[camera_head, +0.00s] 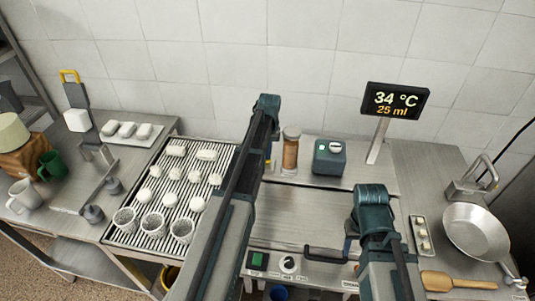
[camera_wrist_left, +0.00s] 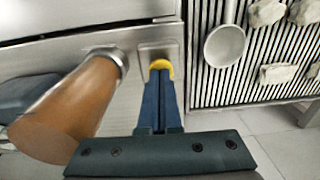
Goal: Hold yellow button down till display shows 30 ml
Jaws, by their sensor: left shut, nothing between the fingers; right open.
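The display (camera_head: 395,101) stands on a post at the back and reads 34 °C above 25 ml. The yellow button (camera_wrist_left: 160,64) sits on a metal plate in the left wrist view. My left gripper (camera_wrist_left: 161,82) is shut, with nothing between its fingers. Its tips meet the near edge of the button and look to be touching it; how far the button is pressed does not show. In the head view my left arm mostly hides the button. My right gripper (camera_head: 351,243) is over the front of the counter, small and partly hidden by its arm, with no object seen in it.
A brown cylinder (camera_wrist_left: 72,105) stands close beside my left fingers; it also shows in the head view (camera_head: 291,150). A ribbed rack (camera_head: 155,190) with white pieces and cups lies left of my arm. A dark teal box (camera_head: 329,158), a pan (camera_head: 476,232) and a black handle (camera_head: 325,254) are to the right.

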